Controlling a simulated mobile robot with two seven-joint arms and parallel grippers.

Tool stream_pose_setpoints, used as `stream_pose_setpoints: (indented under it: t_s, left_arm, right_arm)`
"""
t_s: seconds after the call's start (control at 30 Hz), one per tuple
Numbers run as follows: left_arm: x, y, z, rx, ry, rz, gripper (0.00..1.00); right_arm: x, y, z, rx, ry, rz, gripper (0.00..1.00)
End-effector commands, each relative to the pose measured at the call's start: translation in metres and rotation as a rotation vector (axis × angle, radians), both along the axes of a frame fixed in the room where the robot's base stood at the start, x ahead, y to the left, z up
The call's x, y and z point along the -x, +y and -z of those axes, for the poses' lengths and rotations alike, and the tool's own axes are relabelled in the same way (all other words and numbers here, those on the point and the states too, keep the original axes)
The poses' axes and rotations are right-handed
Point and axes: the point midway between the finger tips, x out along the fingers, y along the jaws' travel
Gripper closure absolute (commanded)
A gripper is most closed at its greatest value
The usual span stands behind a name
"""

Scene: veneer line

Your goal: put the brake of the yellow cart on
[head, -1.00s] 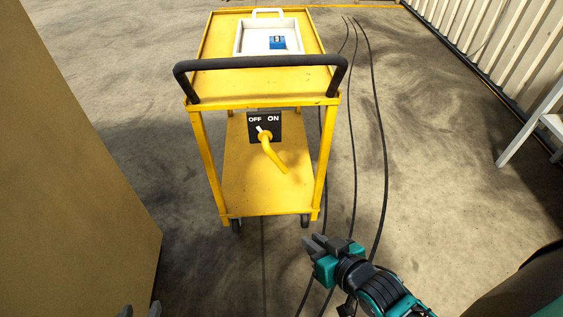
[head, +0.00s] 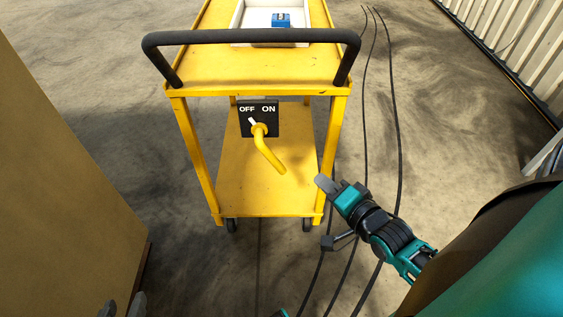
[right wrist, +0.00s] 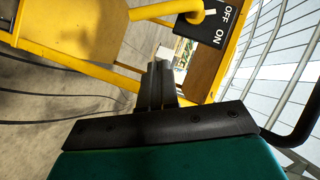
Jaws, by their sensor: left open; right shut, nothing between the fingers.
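The yellow cart (head: 205,190) stands in front of me with its black push handle (head: 250,37) facing me. Below its top is a black plate (head: 244,128) marked OFF and ON. The yellow brake lever (head: 268,153) hangs from the plate, slanting down to the right. Its white pointer (head: 252,121) leans toward OFF. My right gripper (head: 323,183) is shut and empty, right of the lever's lower end and apart from it. In the right wrist view its fingers (right wrist: 160,85) are together, with the lever (right wrist: 168,9) beyond. My left gripper (head: 123,307) is open at the bottom edge, mostly cut off.
A white tray (head: 240,35) with a blue item (head: 281,20) sits on the cart's top. A large tan panel (head: 60,190) stands close on the left. Black cables (head: 397,150) run along the floor right of the cart. A ribbed wall (head: 510,50) is at the right.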

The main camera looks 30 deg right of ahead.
Motion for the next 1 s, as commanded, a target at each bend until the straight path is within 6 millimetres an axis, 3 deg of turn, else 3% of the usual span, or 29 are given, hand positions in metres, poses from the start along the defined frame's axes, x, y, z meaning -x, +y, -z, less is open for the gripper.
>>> stream_pose_setpoints:
  t_s: [0.57, 1.0]
  left_arm:
    - [0.001, 0.001, 0.005, -0.003, 0.001, 0.003, 0.51]
    - [0.003, 0.001, 0.031, -0.002, 0.007, 0.002, 0.51]
  right_arm:
    - [-0.009, -0.002, 0.003, -0.017, -0.008, 0.008, 1.00]
    - [-0.087, -0.004, 0.025, -0.015, -0.010, 0.007, 1.00]
